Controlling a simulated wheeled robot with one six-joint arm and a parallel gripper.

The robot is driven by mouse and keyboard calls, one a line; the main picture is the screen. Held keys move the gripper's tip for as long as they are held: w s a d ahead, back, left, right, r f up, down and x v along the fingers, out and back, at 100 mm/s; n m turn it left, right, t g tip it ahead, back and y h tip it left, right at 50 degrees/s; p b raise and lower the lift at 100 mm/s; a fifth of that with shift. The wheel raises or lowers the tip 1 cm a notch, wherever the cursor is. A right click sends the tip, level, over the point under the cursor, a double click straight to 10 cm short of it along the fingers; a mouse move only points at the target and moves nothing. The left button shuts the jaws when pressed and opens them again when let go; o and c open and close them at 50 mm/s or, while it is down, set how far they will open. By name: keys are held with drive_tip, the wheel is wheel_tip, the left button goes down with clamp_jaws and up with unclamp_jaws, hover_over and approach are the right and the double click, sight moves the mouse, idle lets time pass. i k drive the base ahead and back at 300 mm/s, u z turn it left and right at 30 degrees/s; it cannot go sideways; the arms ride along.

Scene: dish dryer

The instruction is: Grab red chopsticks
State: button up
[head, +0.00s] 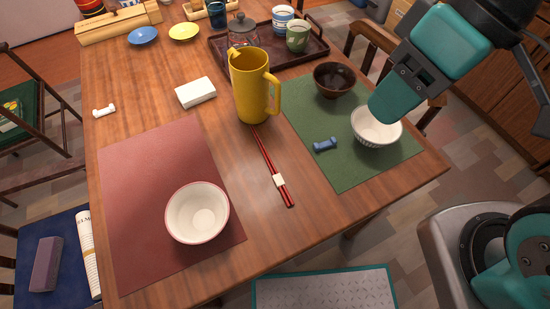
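The red chopsticks (267,160) lie side by side on the bare wood between the red mat and the green mat. Their near ends cross a small white rest (279,181). Their far ends reach the foot of the yellow pitcher (252,95). My gripper (392,102) hangs at the right, above the green mat, in front of part of the white bowl (375,128). It is well to the right of the chopsticks and apart from them. I cannot make out its separate fingertips, so its opening is unclear.
A white bowl with a red rim (197,213) sits on the red mat (130,190). A brown bowl (334,79) and a blue rest (325,145) are on the green mat (350,176). A dark tray (318,48) with cups lies behind. Bare wood surrounds the chopsticks' near ends.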

sight(280, 183)
drive_tip(key=z, duration=0.75)
drive_tip(key=k, duration=0.95)
drive_tip(key=u, duration=0.95)
drive_tip(key=i, duration=0.5)
drive_tip(key=z, duration=0.05)
